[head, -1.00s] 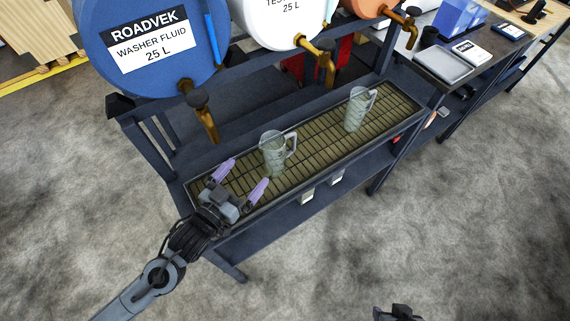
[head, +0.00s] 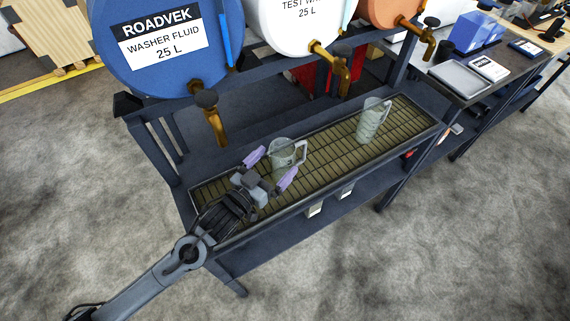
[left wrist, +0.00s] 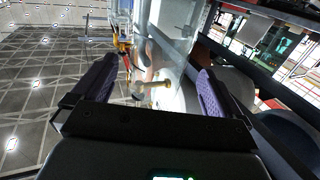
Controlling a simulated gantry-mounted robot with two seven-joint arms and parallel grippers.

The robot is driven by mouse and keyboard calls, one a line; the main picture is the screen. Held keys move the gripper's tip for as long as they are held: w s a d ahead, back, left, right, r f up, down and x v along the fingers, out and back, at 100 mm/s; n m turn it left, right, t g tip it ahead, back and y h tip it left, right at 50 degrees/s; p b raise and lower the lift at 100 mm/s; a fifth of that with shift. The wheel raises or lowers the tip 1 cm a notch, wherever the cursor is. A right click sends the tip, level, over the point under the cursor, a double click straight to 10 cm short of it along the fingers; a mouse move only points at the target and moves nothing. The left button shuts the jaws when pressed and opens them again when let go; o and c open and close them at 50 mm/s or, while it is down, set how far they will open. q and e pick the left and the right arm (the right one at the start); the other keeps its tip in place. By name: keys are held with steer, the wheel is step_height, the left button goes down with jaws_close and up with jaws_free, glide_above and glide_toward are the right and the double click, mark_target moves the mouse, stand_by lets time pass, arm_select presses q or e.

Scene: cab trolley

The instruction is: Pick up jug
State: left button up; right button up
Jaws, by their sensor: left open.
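Two translucent grey-green jugs with handles stand upright on the slatted drip tray (head: 335,165). The nearer jug (head: 286,155) is just beyond my left gripper (head: 271,168), its handle facing right. The farther jug (head: 372,120) stands toward the tray's right end. My left gripper is open, its purple fingers pointing at the nearer jug, which partly shows behind them. In the left wrist view, a clear jug (left wrist: 165,45) fills the space ahead of and between the fingers; I cannot tell whether they touch it. My right gripper is in no current view.
A blue washer fluid drum (head: 175,45), a white drum (head: 290,20) and an orange drum (head: 392,10) lie above the tray, with brass taps overhanging it. The left tap (head: 213,120) hangs near my left gripper. The tray between the jugs is clear.

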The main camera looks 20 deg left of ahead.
mark_target(290, 148)
arm_select(q)
steer(key=shift+b+x, duration=0.55)
steer(key=shift+x, duration=1.7)
steer(key=shift+d+f, duration=0.1)
steer(key=shift+d, duration=0.05)
steer(key=c, duration=1.1)
